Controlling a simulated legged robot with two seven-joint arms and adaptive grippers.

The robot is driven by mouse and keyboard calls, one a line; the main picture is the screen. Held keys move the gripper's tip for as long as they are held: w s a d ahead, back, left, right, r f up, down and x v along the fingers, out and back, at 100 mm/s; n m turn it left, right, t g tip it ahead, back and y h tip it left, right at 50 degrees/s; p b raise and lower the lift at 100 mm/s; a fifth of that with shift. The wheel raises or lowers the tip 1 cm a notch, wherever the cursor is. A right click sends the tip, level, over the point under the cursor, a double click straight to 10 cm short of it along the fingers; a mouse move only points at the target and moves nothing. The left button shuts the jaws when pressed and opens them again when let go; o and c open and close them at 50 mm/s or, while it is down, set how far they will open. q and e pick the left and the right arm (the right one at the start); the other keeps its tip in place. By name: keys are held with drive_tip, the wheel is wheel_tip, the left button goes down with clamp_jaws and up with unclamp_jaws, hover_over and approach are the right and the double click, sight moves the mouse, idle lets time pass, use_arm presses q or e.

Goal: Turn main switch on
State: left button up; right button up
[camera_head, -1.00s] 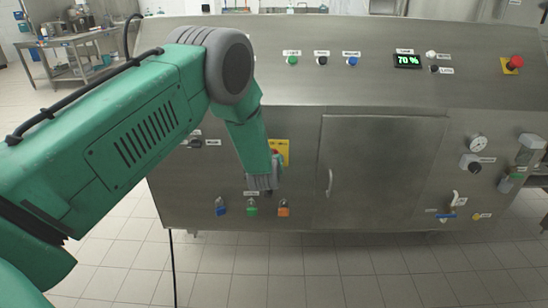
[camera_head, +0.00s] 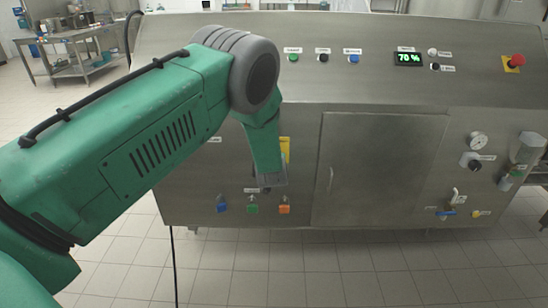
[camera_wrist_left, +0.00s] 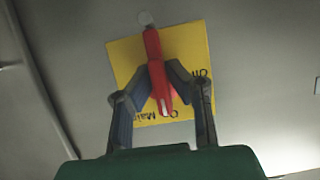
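The main switch is a red handle (camera_wrist_left: 156,70) on a yellow plate (camera_wrist_left: 124,60), seen in the left wrist view. The handle runs nearly up and down in that picture, its lower end over printed lettering. In the head view only a strip of the yellow plate (camera_head: 286,149) shows on the machine's front; my arm hides the handle there. My left gripper (camera_wrist_left: 160,67) has one finger on each side of the handle, with the fingertips close in against it. In the head view the gripper is mostly hidden behind my wrist. My right gripper is in neither view.
Blue (camera_head: 222,207), green (camera_head: 253,208) and orange (camera_head: 284,209) fittings sit below my left wrist. A cabinet door (camera_head: 378,170) is to the right. The sloped panel above carries buttons, a display (camera_head: 408,59) reading 70 % and a red emergency button (camera_head: 516,60).

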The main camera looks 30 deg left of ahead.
use_arm(q)
drive_tip(key=o, duration=0.4)
drive_tip(key=shift+w+a+r, duration=0.1)
drive_tip(key=shift+w+r, duration=0.15)
drive_tip(key=shift+r, duration=0.2)
drive_tip(key=shift+c, duration=0.2)
drive_tip(key=shift+s+f, duration=0.1)
drive_tip(key=shift+f, duration=0.1)
drive_tip(key=shift+s, duration=0.1)
drive_tip(key=v, duration=1.1)
drive_tip(key=shift+s+d, duration=0.3)
drive_tip(key=shift+r, duration=0.1)
